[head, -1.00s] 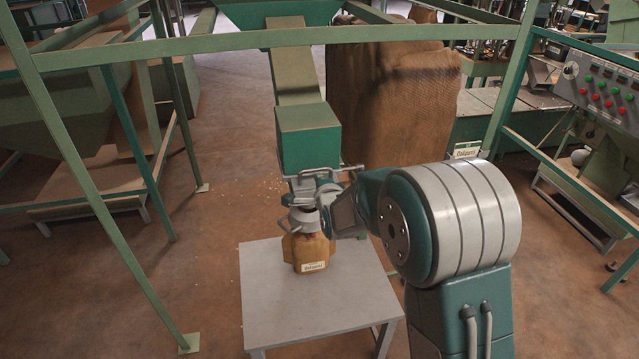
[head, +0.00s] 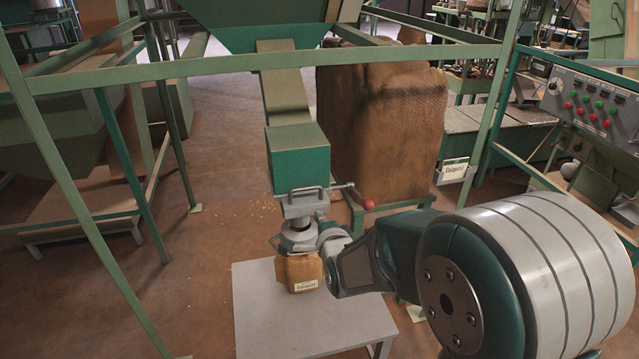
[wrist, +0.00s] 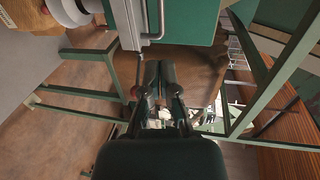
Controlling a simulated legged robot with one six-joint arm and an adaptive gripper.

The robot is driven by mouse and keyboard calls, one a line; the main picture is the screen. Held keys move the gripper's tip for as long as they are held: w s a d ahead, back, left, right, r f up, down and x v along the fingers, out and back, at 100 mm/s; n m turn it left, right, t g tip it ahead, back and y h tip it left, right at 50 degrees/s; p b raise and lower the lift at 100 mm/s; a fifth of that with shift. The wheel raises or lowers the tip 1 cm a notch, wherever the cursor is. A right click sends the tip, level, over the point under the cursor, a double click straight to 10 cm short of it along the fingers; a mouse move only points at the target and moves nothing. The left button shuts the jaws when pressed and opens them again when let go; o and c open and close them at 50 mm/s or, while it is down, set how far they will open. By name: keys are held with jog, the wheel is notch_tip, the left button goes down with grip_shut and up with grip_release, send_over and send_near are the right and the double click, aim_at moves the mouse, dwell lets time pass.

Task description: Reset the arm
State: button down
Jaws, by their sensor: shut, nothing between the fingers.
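My arm reaches in from the right in the head view, its wrist (head: 338,252) beside the pale collar under the green chute box (head: 298,160). In the wrist view my gripper (wrist: 159,76) is shut and empty, its dark fingers side by side below the metal handle of the chute gate. In the head view my fingertips cannot be made out. A tan sack (head: 301,270) with a paper label stands upright under the collar on a grey table (head: 262,325). The gate handle (head: 305,190) and a red-knobbed lever (head: 368,204) sit at the chute outlet.
Green frame posts (head: 100,210) stand at the left, with a crossbar (head: 260,60) above. A large brown burlap sack (head: 380,130) stands behind the chute. A control panel (head: 597,100) with coloured buttons is at the right. Floor left of the table is mostly clear.

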jog(key=s+d+r+n+g+h, duration=0.2)
jog(key=s+d+r+n+g, duration=0.15)
jog(key=s+d, duration=0.25)
jog(key=s+d+r+n+g+h, duration=0.1)
jog(key=s+d+r+n+g, duration=0.15)
jog(key=s+d+n, duration=0.35)
jog(key=s+d+n+g, duration=0.1)
jog(key=s+d+n, duration=0.1)
jog(key=s, duration=0.7)
jog(key=s+d+n+g+h, duration=0.1)
jog(key=s+d+n+g, duration=0.1)
jog(key=s, duration=0.7)
jog(key=shift+d+r+n+g, duration=0.3)
jog(key=shift+r+n, duration=0.05)
jog(key=shift+n, duration=0.3)
